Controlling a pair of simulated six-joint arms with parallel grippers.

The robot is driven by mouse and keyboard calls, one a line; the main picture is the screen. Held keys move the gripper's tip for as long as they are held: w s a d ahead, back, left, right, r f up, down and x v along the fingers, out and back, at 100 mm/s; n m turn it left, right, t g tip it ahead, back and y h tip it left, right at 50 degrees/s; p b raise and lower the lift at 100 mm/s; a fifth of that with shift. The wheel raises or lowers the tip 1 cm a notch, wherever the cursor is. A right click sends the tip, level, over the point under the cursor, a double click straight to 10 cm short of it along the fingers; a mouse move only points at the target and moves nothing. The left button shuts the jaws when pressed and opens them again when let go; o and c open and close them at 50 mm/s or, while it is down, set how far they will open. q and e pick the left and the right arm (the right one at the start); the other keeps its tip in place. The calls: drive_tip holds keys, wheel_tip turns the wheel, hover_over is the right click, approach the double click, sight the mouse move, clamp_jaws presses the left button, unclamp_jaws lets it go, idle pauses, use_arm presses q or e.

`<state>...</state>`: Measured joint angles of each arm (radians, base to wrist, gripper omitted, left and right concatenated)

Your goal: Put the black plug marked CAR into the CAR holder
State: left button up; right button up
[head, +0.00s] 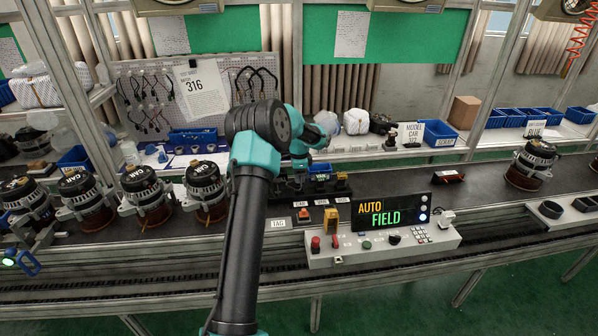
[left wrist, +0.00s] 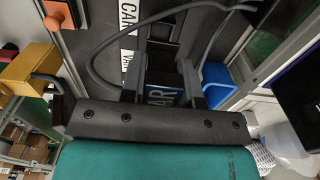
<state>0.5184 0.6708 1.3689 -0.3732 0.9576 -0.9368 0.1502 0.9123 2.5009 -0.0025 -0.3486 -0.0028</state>
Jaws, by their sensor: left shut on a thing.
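My left gripper (left wrist: 161,82) is shut on a black plug (left wrist: 160,97) in the left wrist view. White letters ending in AR show on the plug between the fingers. A white CAR label (left wrist: 128,14) lies on the dark surface beyond it, with a second label partly covered nearer. Dark holder parts are close to the fingertips, but I cannot tell whether the plug touches or enters a holder. In the head view my left arm reaches to the row of dark holders (head: 320,190) behind their small labels, and its links hide most of the gripper. My right gripper is not seen.
A control box with an AUTO FIELD display (head: 378,214) stands right of the holders. A yellow block (head: 331,218) and a red button (head: 304,215) are in front. Several alternators (head: 146,192) line the left of the conveyor. A cable loops near the gripper in the wrist view.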

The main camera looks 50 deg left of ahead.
use_arm(q)
drive_tip(key=shift+f, duration=0.45)
drive_tip(key=shift+f, duration=1.35)
idle(1.2)
drive_tip(key=o, duration=1)
drive_tip(key=shift+r, duration=0.1)
wheel_tip(320, 180, up, 17)
drive_tip(key=shift+r, duration=0.1)
idle(0.8)
